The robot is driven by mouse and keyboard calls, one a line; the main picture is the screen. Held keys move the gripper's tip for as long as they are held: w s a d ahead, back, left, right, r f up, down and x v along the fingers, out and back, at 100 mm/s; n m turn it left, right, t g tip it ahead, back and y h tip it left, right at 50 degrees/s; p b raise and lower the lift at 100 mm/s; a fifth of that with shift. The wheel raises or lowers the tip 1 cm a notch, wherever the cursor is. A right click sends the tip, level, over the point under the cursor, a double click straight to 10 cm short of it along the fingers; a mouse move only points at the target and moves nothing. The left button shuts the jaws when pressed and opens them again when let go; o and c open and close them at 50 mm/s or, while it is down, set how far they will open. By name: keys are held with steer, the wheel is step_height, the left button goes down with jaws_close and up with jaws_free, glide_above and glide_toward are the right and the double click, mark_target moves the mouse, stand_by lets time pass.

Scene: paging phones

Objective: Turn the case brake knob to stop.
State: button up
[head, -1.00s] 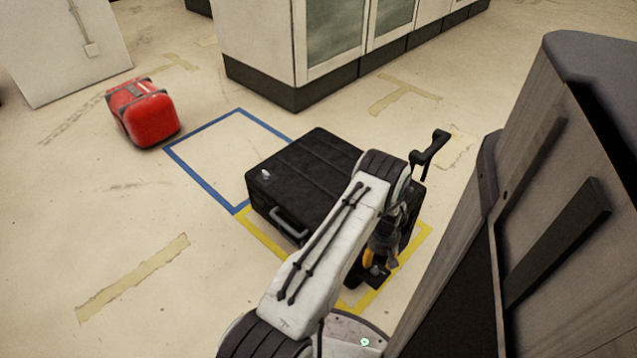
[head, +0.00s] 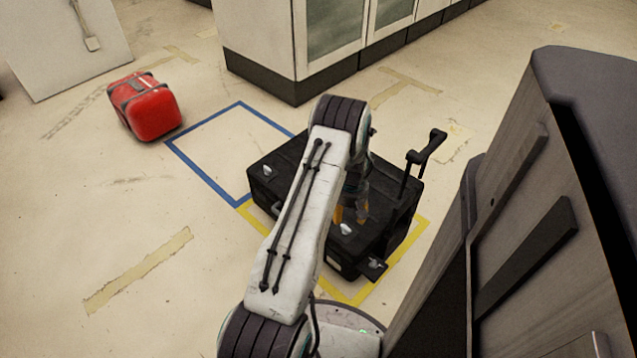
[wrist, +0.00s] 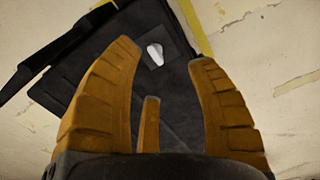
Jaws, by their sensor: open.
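The black case (head: 290,151) lies flat on the floor, with its pull handle (head: 428,149) at the right. A small pale knob (head: 346,229) is on its top near the front corner; the wrist view shows this knob (wrist: 155,54) on a dark square plate. A second pale fitting (head: 267,170) is at the left corner. I cannot read any marking that tells which is the brake knob. My gripper (head: 348,212) is open and empty above the case top, by the front knob. In the wrist view the orange fingers (wrist: 164,58) are spread, with the knob just beyond and between their tips.
A blue taped square (head: 203,118) is empty on the floor behind the case; yellow tape (head: 417,232) borders the case. A red case (head: 153,112) stands at the left. A grey cabinet (head: 520,220) is close on the right. The floor at left is clear.

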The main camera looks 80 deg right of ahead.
steer(key=w+r+n+p, duration=0.1)
steer(key=w+r+p, duration=0.2)
steer(key=w+r, duration=0.6)
steer(key=shift+a+r, duration=0.35)
steer(key=shift+r, duration=0.4)
